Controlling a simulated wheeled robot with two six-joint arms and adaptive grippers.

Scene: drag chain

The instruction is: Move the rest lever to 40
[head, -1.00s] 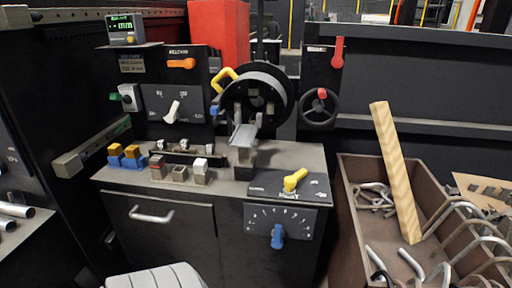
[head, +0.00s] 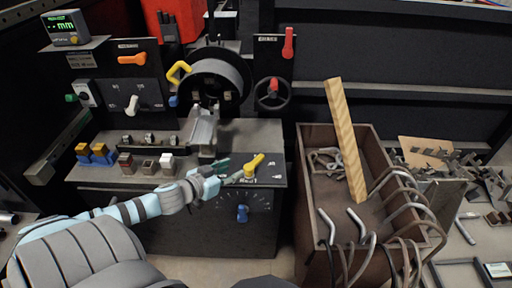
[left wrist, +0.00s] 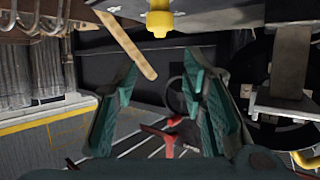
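A yellow lever (head: 253,166) stands on the sloped top panel at the front right of the machine, by lettering that seems to read "REST". A blue lever (head: 242,213) sits below it on the front face, on a marked dial (head: 262,203); its numbers are too small to read. I cannot tell for certain which lever the lettering names. My left gripper (head: 230,171) is just left of the yellow lever, open and empty. In the left wrist view its teal fingers (left wrist: 163,75) are spread, with a yellow knob (left wrist: 160,20) beyond them. My right gripper is not in view.
A brown bin (head: 310,225) of bent metal rods, with a wooden plank (head: 346,140) leaning in it, stands right of the machine. Small colored switch blocks (head: 128,160) line the bench left of my gripper. A black handwheel (head: 272,94) is behind.

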